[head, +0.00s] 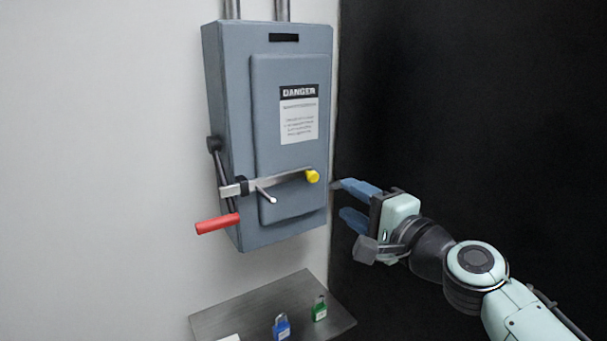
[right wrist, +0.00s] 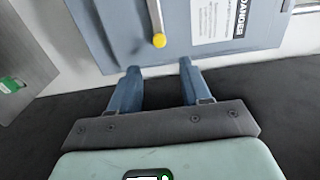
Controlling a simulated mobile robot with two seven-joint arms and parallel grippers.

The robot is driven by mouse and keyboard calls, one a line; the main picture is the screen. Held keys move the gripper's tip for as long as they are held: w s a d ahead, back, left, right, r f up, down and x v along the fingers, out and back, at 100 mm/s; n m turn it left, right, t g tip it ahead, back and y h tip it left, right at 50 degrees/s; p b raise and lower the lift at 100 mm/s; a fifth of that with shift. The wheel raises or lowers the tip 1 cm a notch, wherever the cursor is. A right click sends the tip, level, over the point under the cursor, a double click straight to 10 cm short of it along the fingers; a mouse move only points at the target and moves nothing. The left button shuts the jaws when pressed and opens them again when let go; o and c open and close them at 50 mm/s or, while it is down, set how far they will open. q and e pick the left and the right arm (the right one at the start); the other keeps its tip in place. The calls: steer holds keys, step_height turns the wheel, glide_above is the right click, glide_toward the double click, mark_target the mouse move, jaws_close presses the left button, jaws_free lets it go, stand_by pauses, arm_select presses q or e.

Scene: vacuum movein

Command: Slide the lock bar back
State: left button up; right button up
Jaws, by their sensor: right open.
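The lock bar (head: 278,180) is a light metal bar lying across the lower front of a grey electrical box (head: 265,60). A yellow knob (head: 312,177) caps its right end, and a short pin sticks out near its middle. The bar also shows in the right wrist view (right wrist: 155,16), with its yellow knob (right wrist: 159,41) ahead of the fingers. My right gripper (head: 345,201) is open and empty, just right of the box and apart from the knob. Its two blue fingers show in the right wrist view (right wrist: 161,68). My left gripper is not in view.
A red-handled lever (head: 217,223) is on the box's left side. Below the box, a grey shelf (head: 245,311) bears a blue padlock (head: 282,326) and a green padlock (head: 320,308). A dark panel (head: 450,100) fills the right side.

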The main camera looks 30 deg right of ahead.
mark_target(315, 178)
steer(key=w, duration=0.4)
steer(key=w+p, duration=0.1)
steer(key=w, duration=0.3)
steer(key=w+a+p, duration=0.1)
steer(key=w, duration=0.3)
steer(key=shift+w, duration=0.4)
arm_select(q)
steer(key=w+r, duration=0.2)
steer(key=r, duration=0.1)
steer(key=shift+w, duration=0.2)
